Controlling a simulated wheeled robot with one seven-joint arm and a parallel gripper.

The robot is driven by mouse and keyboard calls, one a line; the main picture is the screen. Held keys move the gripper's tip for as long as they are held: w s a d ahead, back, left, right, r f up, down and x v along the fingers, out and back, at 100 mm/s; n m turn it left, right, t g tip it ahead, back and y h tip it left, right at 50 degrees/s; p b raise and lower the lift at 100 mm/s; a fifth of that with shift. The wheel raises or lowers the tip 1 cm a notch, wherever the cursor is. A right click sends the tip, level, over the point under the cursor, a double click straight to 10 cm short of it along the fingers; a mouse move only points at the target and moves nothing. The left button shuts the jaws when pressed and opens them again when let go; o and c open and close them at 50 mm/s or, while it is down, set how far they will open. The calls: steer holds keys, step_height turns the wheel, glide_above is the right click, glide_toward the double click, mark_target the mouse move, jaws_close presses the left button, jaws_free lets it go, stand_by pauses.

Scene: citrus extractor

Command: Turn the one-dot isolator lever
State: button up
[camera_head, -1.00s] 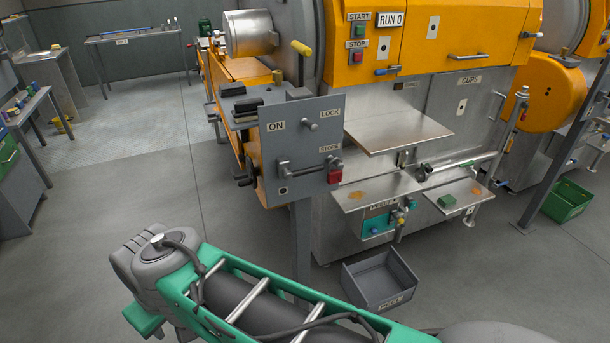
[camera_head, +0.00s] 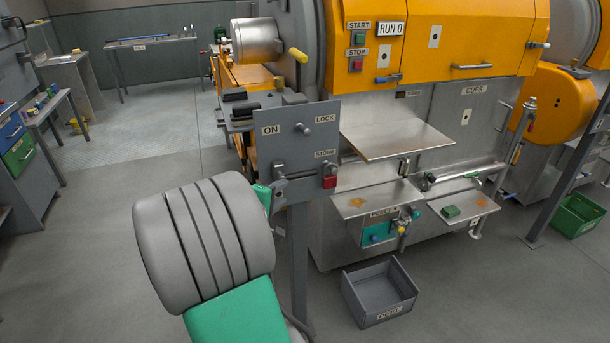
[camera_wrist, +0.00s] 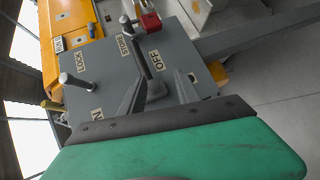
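The grey isolator panel (camera_head: 268,150) stands on a post, with ON, LOCK and STORE labels in the head view. Its metal lever (camera_head: 300,172) lies nearly level across the lower panel, beside a red block (camera_head: 329,182). In the wrist view the panel is tilted; the lever (camera_wrist: 142,52) runs down from near the red block (camera_wrist: 150,22) toward my gripper (camera_wrist: 163,76), past the STORE and OFF labels. My grey fingers are spread apart, with the lever's near end between them; I cannot tell whether they touch it. In the head view my arm hides the panel's lower left and most of my gripper.
A peg (camera_head: 302,128) sticks out by LOCK; it also shows in the wrist view (camera_wrist: 75,82). The orange and steel machine (camera_head: 440,40) stands right behind the panel, with a steel shelf (camera_head: 395,138) beside it. A grey bin (camera_head: 378,292) sits on the floor.

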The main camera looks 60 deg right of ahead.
mark_target(305, 176)
steer(key=shift+n+g+h, duration=0.5)
steer(key=shift+n+h, duration=0.3)
steer(key=shift+h, duration=0.1)
steer(key=s+d, duration=0.1)
steer(key=d, duration=0.2)
steer(key=s+d+p, duration=0.1)
steer(key=d, duration=0.6)
steer(key=shift+s+d+r+p, duration=0.3)
steer(key=shift+s+d+p, duration=0.05)
steer(key=shift+s+d, duration=0.05)
jaws_close()
